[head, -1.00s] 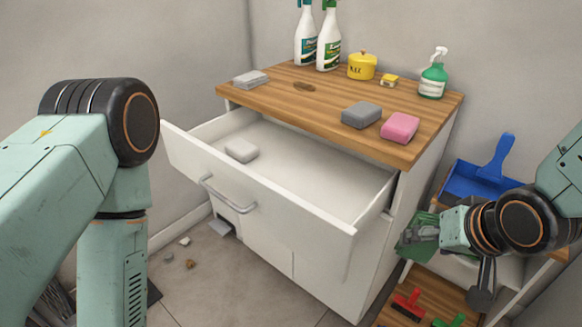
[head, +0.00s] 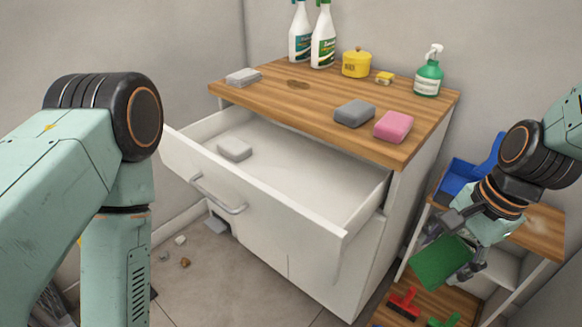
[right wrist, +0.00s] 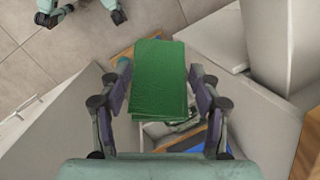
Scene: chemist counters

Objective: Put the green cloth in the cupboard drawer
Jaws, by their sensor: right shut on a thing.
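The green cloth (head: 442,263) is a flat folded pad held in my right gripper (head: 455,248), at the right of the head view. In the right wrist view the cloth (right wrist: 158,75) lies between the two fingers of the gripper (right wrist: 160,92). The white cupboard drawer (head: 310,185) is pulled open in the middle of the head view, to the left of the gripper. The cloth is outside the drawer, clear of its right front corner. My left arm shows at the left; its gripper is not seen.
A whitish block (head: 236,149) lies in the drawer's left part; the rest of its floor is bare. The wooden top (head: 300,108) carries bottles, a yellow tin, and grey and pink sponges. A low shelf (head: 540,232) with a blue dustpan (head: 462,176) stands right of the cupboard.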

